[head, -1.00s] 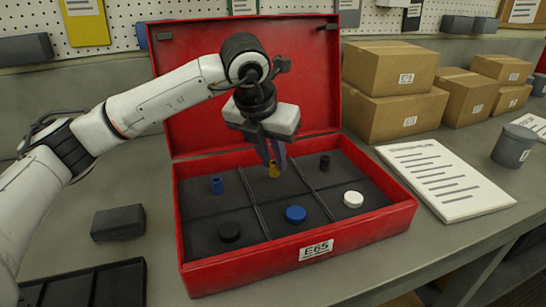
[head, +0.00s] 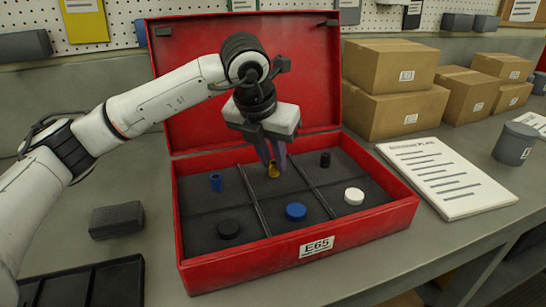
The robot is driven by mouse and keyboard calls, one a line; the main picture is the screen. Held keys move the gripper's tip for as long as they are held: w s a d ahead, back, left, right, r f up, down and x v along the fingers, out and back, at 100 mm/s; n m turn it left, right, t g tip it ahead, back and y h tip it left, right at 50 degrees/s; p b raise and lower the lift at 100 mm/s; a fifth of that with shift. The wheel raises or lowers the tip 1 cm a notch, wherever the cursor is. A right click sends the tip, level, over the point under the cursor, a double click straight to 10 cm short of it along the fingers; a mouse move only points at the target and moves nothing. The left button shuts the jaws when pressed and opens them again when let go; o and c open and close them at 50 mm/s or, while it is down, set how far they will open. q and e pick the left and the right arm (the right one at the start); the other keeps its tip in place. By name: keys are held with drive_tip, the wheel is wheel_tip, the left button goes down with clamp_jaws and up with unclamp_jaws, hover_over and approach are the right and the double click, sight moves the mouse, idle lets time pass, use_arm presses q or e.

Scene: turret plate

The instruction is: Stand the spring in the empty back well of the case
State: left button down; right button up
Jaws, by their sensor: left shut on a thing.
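The red case (head: 205,272) stands open on the bench, its black inside split into wells in a back row and a front row. My left gripper (head: 273,161) reaches down into the middle back well, shut on a small yellow piece (head: 274,172), which I take to be the spring. The fingers hide part of it. I cannot tell whether its base touches the well floor. A blue cylinder (head: 216,182) stands in the left back well and a black one (head: 325,160) in the right back well. My right gripper is out of view.
Front wells hold a black disc (head: 229,229), a blue disc (head: 296,211) and a white disc (head: 354,196). The raised lid (head: 200,110) stands behind my gripper. Cardboard boxes (head: 390,110) and a paper stack (head: 445,175) are at right, a dark block (head: 116,220) at left.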

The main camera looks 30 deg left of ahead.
use_arm(q)
drive_tip(key=shift+f+b, duration=0.35)
idle(0.4)
drive_tip(key=c, duration=1.5)
unclamp_jaws()
drive_tip(key=shift+c, duration=0.2)
drive_tip(key=shift+r, duration=0.1)
drive_tip(key=v, duration=1)
